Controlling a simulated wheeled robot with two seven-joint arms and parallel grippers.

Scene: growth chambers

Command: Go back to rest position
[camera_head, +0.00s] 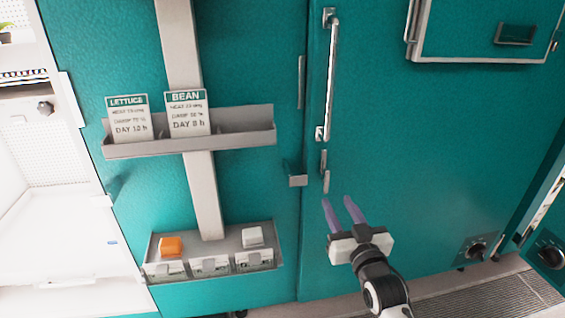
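My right gripper (343,211) is in the lower middle of the head view, in front of the teal chamber door (420,150). Its two purple fingers point up and stand apart with nothing between them. It appears below the long silver door handle (331,80) and a small latch (324,172); I cannot tell the distance to the door. My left gripper is not in the picture.
A grey card rack (190,147) on the left holds a lettuce card (127,119) and a bean card (187,114). Below it, a tray (207,247) has an orange block (171,247) and a white block (252,236). A knob (477,250) is at lower right.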

